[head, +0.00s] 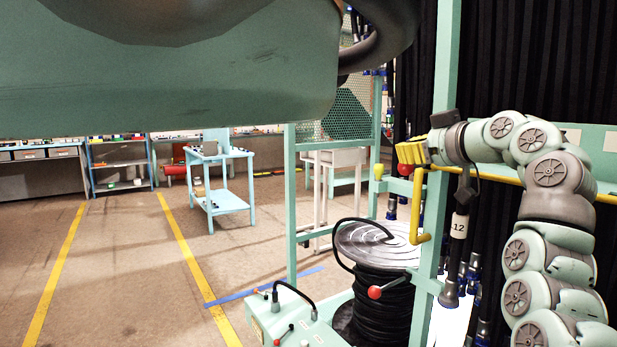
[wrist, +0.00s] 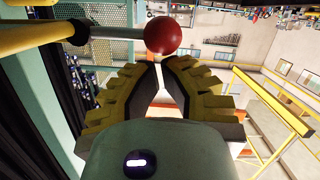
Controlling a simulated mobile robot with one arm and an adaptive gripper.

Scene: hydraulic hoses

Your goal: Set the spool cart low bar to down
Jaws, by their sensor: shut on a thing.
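The spool cart shows in the head view as a teal frame (head: 444,60) around a spool of black hose (head: 385,305). A yellow bar (head: 417,205) hangs down along its upright and bends at the bottom; I cannot tell if it is the low bar. My gripper (head: 402,153) has yellow ribbed fingers and is at the upright, just above a red ball (head: 405,170). In the wrist view, my fingertips (wrist: 158,64) close together at a red ball (wrist: 162,35) on a metal rod from a yellow tube (wrist: 35,40). The exact contact is partly hidden.
A lower red knob (head: 375,292) sits in front of the spool. A teal control box (head: 290,322) with levers stands at the bottom. Hanging hoses (head: 458,225) are close right of the upright. A blue trolley (head: 217,185) stands farther back; the floor at left is open.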

